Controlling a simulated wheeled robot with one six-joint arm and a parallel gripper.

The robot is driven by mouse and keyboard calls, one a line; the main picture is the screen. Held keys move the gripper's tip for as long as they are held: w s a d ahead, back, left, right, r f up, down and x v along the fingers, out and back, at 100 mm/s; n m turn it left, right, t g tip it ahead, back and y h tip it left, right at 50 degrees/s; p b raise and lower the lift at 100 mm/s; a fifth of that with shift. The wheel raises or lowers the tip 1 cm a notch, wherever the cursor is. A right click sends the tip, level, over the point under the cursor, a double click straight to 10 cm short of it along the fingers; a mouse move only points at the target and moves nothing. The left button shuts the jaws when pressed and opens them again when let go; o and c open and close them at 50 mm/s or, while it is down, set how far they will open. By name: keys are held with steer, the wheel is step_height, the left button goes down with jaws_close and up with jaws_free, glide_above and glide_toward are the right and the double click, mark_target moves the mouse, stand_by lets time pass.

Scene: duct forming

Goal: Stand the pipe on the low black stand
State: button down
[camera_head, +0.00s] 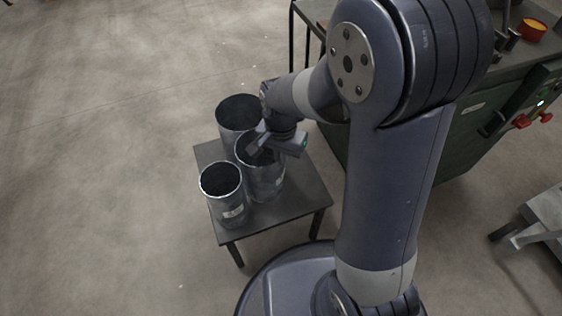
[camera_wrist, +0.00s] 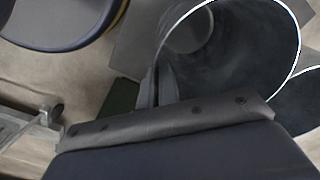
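The low black stand (camera_head: 300,197) is a small dark table, and three open grey metal pipes are at it. My gripper (camera_head: 257,147) is at the rim of the middle pipe (camera_head: 266,182), which looks upright. In the wrist view the two fingers (camera_wrist: 160,86) are close together on the near wall of this pipe (camera_wrist: 235,55), pinching it. Whether its bottom touches the stand cannot be told. A second pipe (camera_head: 231,213) stands at the front left of the stand. A third pipe (camera_head: 237,112) is behind, partly hidden by the middle one.
A grey cart (camera_head: 545,222) is at the far right. The floor left of the stand is clear. The stand's front right corner is bare.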

steer(key=shift+f, duration=0.55)
steer(key=shift+f, duration=0.15)
steer(key=c, duration=1.7)
jaws_free()
step_height(320, 180, up, 12)
steer(key=p, duration=0.4)
steer(key=shift+p, duration=0.3)
